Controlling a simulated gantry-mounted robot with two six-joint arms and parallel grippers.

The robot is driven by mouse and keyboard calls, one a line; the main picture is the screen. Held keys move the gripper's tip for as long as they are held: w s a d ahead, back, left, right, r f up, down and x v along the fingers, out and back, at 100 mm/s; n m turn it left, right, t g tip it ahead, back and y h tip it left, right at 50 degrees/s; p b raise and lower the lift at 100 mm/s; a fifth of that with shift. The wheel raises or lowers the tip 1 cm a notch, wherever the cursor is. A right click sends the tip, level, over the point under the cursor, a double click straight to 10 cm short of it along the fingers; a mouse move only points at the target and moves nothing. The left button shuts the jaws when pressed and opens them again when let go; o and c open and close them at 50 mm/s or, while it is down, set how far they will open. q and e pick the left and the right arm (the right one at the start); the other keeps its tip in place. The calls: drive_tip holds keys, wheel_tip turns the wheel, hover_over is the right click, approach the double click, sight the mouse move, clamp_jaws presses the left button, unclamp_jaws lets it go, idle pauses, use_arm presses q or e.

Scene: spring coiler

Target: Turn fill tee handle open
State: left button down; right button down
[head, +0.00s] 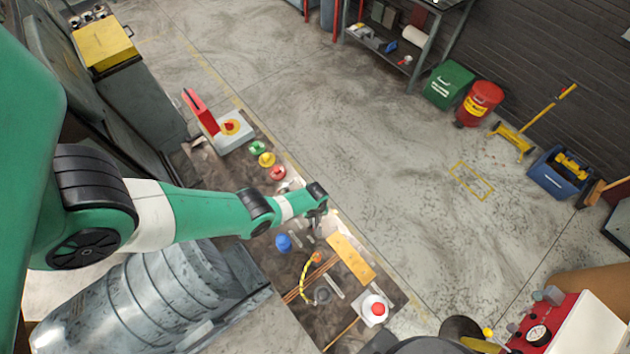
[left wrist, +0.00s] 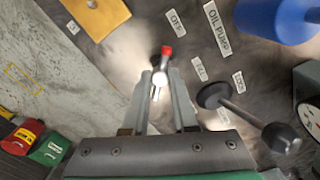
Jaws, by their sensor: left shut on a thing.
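My left gripper (head: 318,212) is over the machine's front panel in the head view. In the left wrist view its fingers (left wrist: 160,88) are shut on a small silver handle with a red end (left wrist: 166,51). I cannot tell for sure whether this is the fill tee handle, or how far it is turned. The fingers hide part of it. A black lever with a round knob (left wrist: 281,138) stands to the right of the fingers, apart from them. My right gripper is in neither view.
Small labels, one reading oil pump (left wrist: 216,28), lie around the fingers. A blue cap (head: 283,242), a yellow plate (head: 351,258) and a red button (head: 375,309) are on the panel. A red lever (head: 200,110) stands farther up.

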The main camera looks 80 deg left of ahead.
use_arm(q)
drive_tip(key=m, duration=0.4)
drive_tip(key=shift+m, duration=0.4)
drive_tip(key=m, duration=0.4)
drive_tip(key=shift+m, duration=0.3)
drive_tip(key=m, duration=0.4)
drive_tip(key=shift+s, duration=0.1)
drive_tip(key=shift+m, duration=2.1)
drive_tip(key=c, duration=0.7)
unclamp_jaws()
